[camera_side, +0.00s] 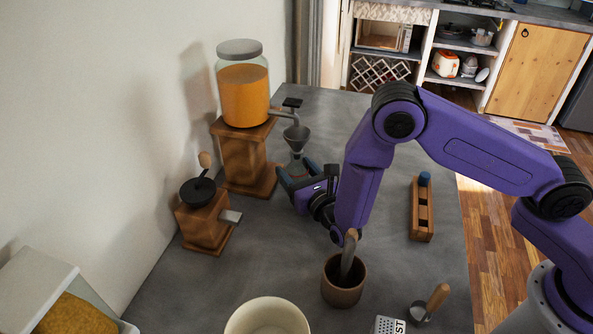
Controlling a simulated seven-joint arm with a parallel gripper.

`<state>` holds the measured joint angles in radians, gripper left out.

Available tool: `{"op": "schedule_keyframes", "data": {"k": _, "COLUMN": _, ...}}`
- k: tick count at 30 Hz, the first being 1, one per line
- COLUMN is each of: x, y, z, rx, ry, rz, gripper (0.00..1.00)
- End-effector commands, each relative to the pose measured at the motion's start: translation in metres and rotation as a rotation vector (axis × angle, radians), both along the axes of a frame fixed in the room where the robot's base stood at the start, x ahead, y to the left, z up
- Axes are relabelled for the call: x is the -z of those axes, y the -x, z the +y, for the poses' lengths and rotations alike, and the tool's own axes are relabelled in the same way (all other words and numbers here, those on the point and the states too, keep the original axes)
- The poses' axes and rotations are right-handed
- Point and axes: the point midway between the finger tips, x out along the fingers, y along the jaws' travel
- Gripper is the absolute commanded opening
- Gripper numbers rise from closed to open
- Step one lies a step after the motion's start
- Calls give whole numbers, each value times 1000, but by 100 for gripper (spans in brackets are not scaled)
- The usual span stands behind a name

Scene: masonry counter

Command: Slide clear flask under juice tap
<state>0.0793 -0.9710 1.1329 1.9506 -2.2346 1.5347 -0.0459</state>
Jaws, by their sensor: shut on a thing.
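The juice dispenser is a glass jar of orange juice (244,95) on a wooden stand (244,160). Its tap (287,113) sticks out to the right with a dark handle on top. A grey funnel (296,135) stands just below the tap's outlet. Under it is the clear flask (297,166), with something reddish low down, partly hidden by my gripper. My gripper (295,176) is shut on the flask, close to the right side of the dispenser's wooden base. I cannot tell whether the funnel sits exactly under the outlet.
A wooden grinder (204,217) stands at the left. A brown cup with a utensil (342,284), a cream bowl (267,318) and a grater (389,325) are in front. A wooden rack (422,212) stands at the right.

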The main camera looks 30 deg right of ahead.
Motion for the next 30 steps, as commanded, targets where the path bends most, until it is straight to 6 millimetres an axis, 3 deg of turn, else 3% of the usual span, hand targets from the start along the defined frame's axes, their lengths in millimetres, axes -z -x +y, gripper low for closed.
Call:
{"op": "schedule_keyframes", "data": {"k": 25, "x": 4, "y": 0, "z": 0, "rx": 0, "ry": -1, "rz": -2, "gripper": 27}}
{"op": "schedule_keyframes", "data": {"k": 26, "x": 4, "y": 0, "z": 0, "rx": 0, "ry": -1, "rz": -2, "gripper": 71}}
{"op": "schedule_keyframes", "data": {"k": 28, "x": 4, "y": 0, "z": 0, "rx": 0, "ry": -1, "rz": -2, "gripper": 93}}
{"op": "schedule_keyframes", "data": {"k": 30, "x": 5, "y": 0, "z": 0, "rx": 0, "ry": -1, "rz": -1, "gripper": 94}}
